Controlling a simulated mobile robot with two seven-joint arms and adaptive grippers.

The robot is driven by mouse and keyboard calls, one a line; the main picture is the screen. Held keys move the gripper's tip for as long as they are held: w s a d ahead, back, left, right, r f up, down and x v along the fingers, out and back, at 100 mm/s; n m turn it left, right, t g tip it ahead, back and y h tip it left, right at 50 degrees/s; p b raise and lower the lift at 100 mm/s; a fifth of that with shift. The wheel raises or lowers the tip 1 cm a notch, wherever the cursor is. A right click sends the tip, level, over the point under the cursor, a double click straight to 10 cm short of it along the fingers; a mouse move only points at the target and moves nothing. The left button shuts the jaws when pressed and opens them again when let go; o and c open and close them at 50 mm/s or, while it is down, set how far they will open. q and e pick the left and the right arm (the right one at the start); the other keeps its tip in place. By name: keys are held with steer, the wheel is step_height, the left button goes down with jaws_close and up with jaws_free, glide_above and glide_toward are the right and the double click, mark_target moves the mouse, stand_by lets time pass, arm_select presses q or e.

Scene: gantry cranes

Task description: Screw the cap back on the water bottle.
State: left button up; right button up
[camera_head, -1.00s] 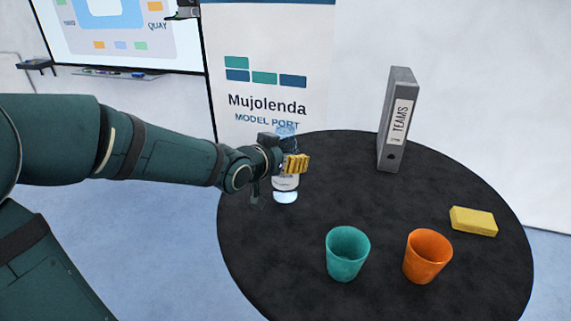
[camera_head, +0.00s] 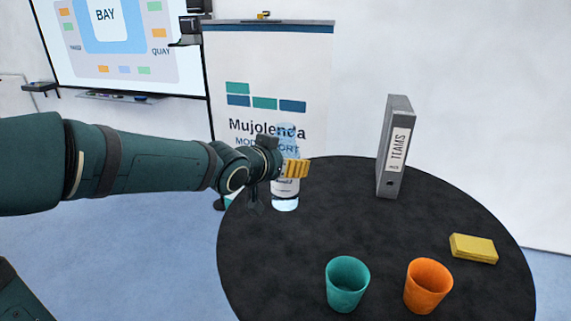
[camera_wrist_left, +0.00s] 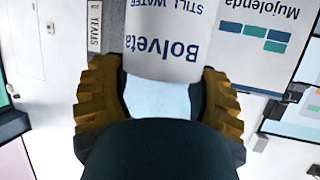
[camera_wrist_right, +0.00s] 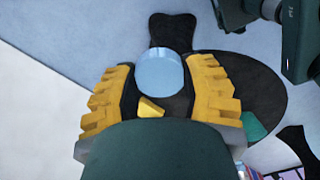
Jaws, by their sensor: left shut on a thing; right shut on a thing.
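The water bottle (camera_head: 285,188) is upright, clear blue with a white label, near the table's far left edge. I cannot tell whether its base touches the table. My left gripper (camera_head: 288,168) is shut on it above the label. The left wrist view shows the bottle (camera_wrist_left: 175,50) between the yellow pads of that gripper (camera_wrist_left: 160,105). In the right wrist view a round light-blue cap (camera_wrist_right: 159,74) sits between the yellow pads of my right gripper (camera_wrist_right: 160,95), shut on it. The right gripper does not show in the head view. The bottle's mouth is not clear.
The round black table (camera_head: 410,235) holds a grey binder (camera_head: 396,147), a teal cup (camera_head: 347,284), an orange cup (camera_head: 428,286) and a yellow sponge (camera_head: 473,248). A Mujolenda banner (camera_head: 265,80) stands behind the bottle. The table's centre is clear.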

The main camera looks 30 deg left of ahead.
stand_by(0.3)
arm_select(q)
steer(key=o, duration=0.6)
steer(key=c, duration=0.6)
steer(key=shift+c, duration=0.2)
